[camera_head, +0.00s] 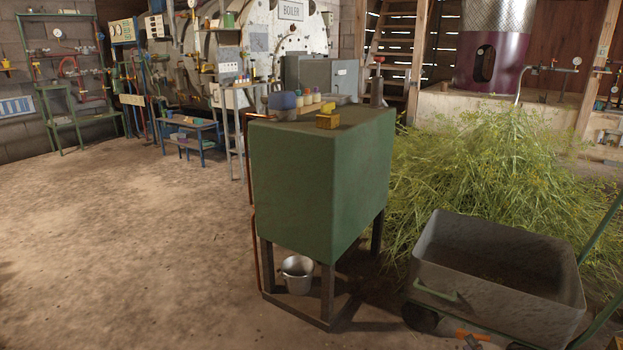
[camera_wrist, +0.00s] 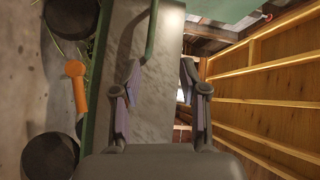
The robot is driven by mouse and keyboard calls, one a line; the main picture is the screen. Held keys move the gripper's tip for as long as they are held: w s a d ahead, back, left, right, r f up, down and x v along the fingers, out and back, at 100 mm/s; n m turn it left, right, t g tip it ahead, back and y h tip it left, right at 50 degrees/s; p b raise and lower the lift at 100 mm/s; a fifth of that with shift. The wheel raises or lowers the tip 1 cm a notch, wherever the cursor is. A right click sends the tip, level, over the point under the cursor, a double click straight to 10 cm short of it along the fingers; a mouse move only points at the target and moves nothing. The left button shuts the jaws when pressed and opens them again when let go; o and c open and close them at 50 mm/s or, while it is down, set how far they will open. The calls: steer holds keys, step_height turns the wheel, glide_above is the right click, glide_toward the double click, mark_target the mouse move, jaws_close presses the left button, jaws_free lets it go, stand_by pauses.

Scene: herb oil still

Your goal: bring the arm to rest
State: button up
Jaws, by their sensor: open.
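My gripper (camera_wrist: 160,98) shows in the wrist view with its two fingers apart and nothing between them. A grey surface, likely the side of the cart, lies behind the fingers, and the wrist picture appears turned on its side. My gripper and arm cannot be made out in the head view. The grey cart (camera_head: 498,285) stands at the lower right of the head view, with a green handle. I cannot tell how far the fingers are from the cart.
A green tank (camera_head: 310,190) on legs stands mid-picture, with a metal bucket (camera_head: 297,274) beneath. A heap of cut herb (camera_head: 480,180) lies behind the cart. An orange piece (camera_wrist: 76,85) and dark wheels show in the wrist view. The floor at left (camera_head: 120,240) is clear.

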steer(key=w+r+n+g+h+p, duration=0.1)
steer(key=w+r+n+g+p, duration=0.2)
steer(key=w+r+p, duration=0.5)
steer(key=s+a+r+n+g+h+p, duration=0.1)
steer(key=s+a+r+g+p, duration=0.15)
steer(key=r, duration=0.65)
steer(key=s+a+r+n+g+h+p, duration=0.15)
steer(key=r+p, duration=0.25)
steer(key=r, duration=0.6)
steer(key=s+a+r+n+g+h+p, duration=0.1)
steer(key=a+r+n+g+h+p, duration=0.2)
steer(key=r, duration=0.6)
steer(key=s+a+r+n+g+y+p, duration=0.1)
steer(key=s+a+r+g+p, duration=0.2)
steer(key=s, duration=1.1)
steer(key=s+a+r+n+g+y+p, duration=0.1)
steer(key=s+a+r+n+g+p, duration=0.1)
steer(key=s+a+r+p, duration=0.8)
steer(key=s+a+r+n+g+y+p, duration=0.1)
steer(key=s+a+r+g+p, duration=0.4)
steer(key=s+a+r, duration=0.8)
steer(key=s+r+n+p, duration=0.1)
steer(key=s+r, duration=0.4)
steer(key=shift+a+r+y, duration=0.15)
steer(key=shift+r+y, duration=0.2)
